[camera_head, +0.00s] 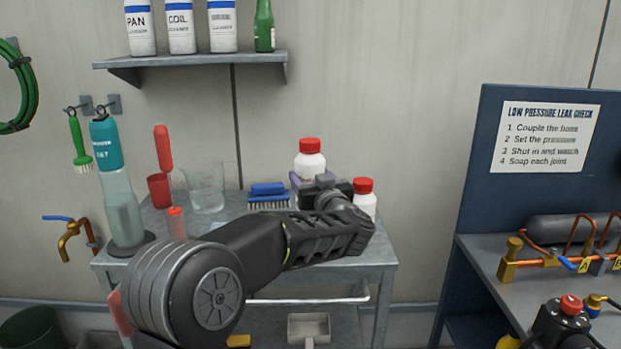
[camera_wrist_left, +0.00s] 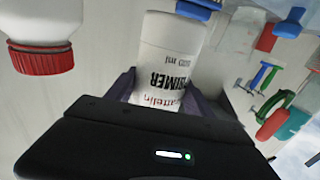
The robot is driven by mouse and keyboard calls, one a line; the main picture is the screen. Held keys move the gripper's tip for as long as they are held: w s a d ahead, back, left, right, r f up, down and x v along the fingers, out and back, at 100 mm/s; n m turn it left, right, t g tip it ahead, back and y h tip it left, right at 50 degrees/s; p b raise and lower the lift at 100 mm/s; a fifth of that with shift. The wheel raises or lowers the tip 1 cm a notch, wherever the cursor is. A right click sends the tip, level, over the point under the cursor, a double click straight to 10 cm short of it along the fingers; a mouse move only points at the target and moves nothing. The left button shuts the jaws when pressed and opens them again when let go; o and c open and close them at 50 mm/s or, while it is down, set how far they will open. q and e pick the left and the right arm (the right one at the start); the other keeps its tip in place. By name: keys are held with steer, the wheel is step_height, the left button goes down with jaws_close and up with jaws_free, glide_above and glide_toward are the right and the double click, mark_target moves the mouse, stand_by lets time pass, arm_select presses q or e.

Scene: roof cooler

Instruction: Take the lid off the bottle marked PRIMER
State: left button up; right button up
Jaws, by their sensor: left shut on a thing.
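The PRIMER bottle (camera_head: 312,161) is white with a red lid (camera_head: 310,146), upright in the head view, at the right of the grey cart. In the left wrist view the bottle (camera_wrist_left: 170,55) appears inverted, with part of the word PRIMER readable and its lid hidden. My left gripper (camera_head: 318,185) is shut on the bottle's body, with one finger on each side, below the lid. The lid is on. The arm hides the bottle's base, so I cannot tell whether it touches the cart.
A second red-lidded white bottle (camera_head: 365,198) stands close to the right of my gripper; it also shows in the left wrist view (camera_wrist_left: 38,30). A blue brush (camera_head: 268,194), a clear beaker (camera_head: 205,186) and a teal-topped bottle (camera_head: 122,205) stand leftward on the cart (camera_head: 385,258).

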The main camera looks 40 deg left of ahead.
arm_select(q)
jaws_close()
stand_by(0.4)
